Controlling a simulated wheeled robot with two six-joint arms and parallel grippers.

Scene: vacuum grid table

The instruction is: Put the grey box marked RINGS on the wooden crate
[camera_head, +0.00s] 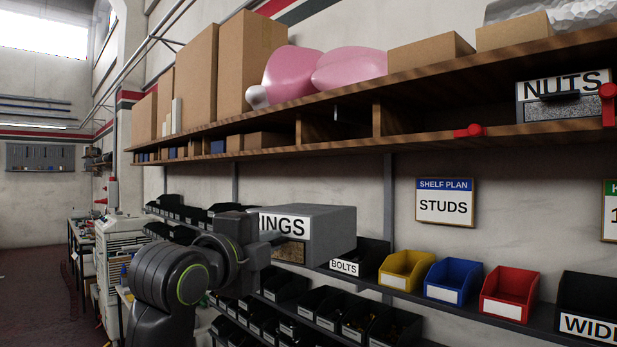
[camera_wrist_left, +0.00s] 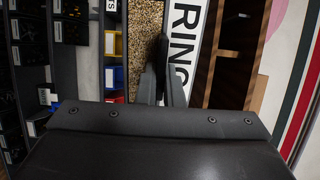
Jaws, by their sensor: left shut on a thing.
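The grey box marked RINGS (camera_head: 330,238) shows in the middle of the head view, its white label partly covered by my left gripper (camera_head: 268,252). The gripper is shut on the front of the box. In the left wrist view the fingers (camera_wrist_left: 160,80) close on a dark handle (camera_wrist_left: 160,48) beside the label (camera_wrist_left: 183,45), over a speckled front panel (camera_wrist_left: 138,45). The box is level, beside the black BOLTS bin (camera_head: 360,257); whether it touches the shelf below is unclear. My right gripper and the wooden crate are not in view.
A wooden shelf (camera_head: 430,140) runs above, carrying cardboard boxes, pink bundles and a NUTS box (camera_head: 562,97). Yellow (camera_head: 406,270), blue (camera_head: 454,281) and red (camera_head: 508,294) bins stand right of the box. Rows of black bins sit below. Open floor (camera_head: 35,290) lies at far left.

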